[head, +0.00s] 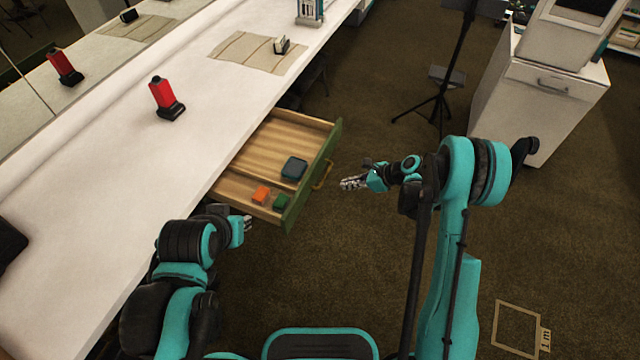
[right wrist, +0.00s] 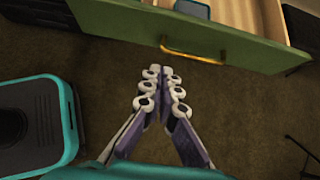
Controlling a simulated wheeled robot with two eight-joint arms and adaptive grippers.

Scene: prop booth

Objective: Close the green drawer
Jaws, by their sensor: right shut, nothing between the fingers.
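The green drawer (head: 311,180) is pulled out from under the white counter, its wooden inside showing. It holds a dark blue box (head: 294,168), an orange block (head: 261,195) and a green block (head: 281,202). Its brass handle (head: 323,174) is on the front; it also shows in the right wrist view (right wrist: 193,55). My right gripper (head: 345,184) is shut and empty, in front of the drawer, a little apart from the handle. In the right wrist view its fingertips (right wrist: 160,72) point at the drawer front. My left gripper (head: 248,222) is beside the drawer's near corner; its fingers are too small to judge.
The white counter (head: 110,190) runs along the left, with a red bottle-like item (head: 163,95) and a striped mat (head: 250,58) on it. A black tripod stand (head: 441,95) and a white cabinet (head: 535,100) stand at the back right. The carpet before the drawer is clear.

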